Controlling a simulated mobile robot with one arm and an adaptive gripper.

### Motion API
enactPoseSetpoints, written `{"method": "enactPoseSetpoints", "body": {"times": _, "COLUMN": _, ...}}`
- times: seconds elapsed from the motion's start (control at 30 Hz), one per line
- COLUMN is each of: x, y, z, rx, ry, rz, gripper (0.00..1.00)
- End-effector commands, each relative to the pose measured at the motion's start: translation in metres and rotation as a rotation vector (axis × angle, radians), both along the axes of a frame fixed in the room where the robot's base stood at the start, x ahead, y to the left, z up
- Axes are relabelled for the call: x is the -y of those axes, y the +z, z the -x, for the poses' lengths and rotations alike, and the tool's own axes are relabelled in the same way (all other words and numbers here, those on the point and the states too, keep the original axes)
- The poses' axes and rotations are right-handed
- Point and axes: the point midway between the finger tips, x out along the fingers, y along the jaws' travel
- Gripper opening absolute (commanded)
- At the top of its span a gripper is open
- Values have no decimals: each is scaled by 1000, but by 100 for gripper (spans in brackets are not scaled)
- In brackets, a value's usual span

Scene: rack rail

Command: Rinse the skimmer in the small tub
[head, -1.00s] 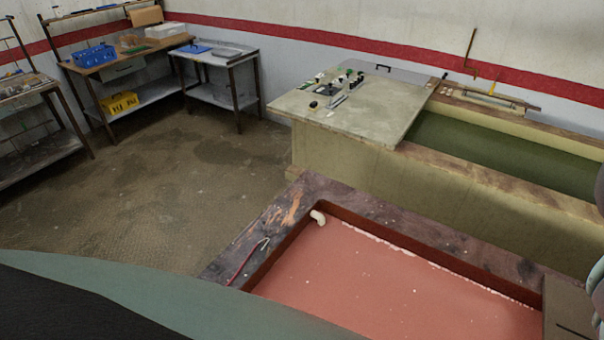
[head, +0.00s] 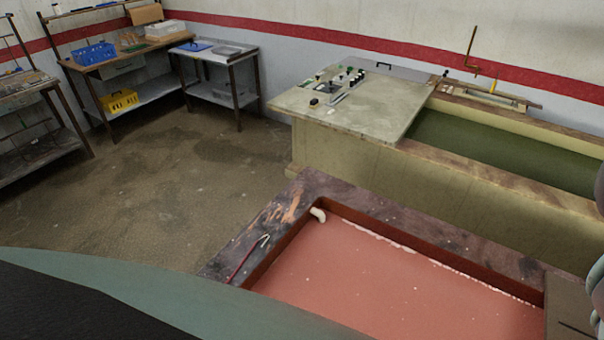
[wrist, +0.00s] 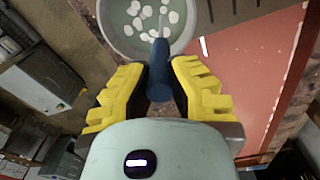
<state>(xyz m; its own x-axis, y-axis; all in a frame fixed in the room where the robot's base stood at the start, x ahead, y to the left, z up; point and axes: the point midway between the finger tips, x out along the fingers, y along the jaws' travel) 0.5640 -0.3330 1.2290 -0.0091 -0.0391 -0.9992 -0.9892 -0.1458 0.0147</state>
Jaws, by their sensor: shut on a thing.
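In the wrist view my gripper (wrist: 159,82) has yellow fingers shut on a blue handle (wrist: 159,68), which I take to be the skimmer's. The handle points up the picture toward a round, pale-rimmed small tub (wrist: 107,38). The tub holds greenish liquid with several white pieces in it. The handle's far end overlaps the tub's near rim in the picture. I cannot make out the skimmer's head or tell whether it touches the liquid. The head view shows neither my gripper, the skimmer nor the small tub.
A large basin of red liquid (head: 390,290) has a dark, worn rim (head: 300,195), with a white pipe elbow (head: 318,214) and a hooked red rod (head: 247,260). Behind stands a long tank of green liquid (head: 490,150). Benches (head: 215,65) stand back left; the floor (head: 180,190) between is clear.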

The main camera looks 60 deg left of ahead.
Motion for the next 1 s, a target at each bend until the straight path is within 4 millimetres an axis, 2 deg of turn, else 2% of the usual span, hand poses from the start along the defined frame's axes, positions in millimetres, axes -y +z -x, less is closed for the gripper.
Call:
{"method": "enactPoseSetpoints", "body": {"times": 0.27, "x": 1, "y": 4, "z": 0, "rx": 1, "ry": 0, "rz": 2, "gripper": 0}}
{"method": "enactPoseSetpoints", "body": {"times": 1.0, "x": 0, "y": 59, "z": -2, "rx": 1, "ry": 2, "rz": 2, "gripper": 0}}
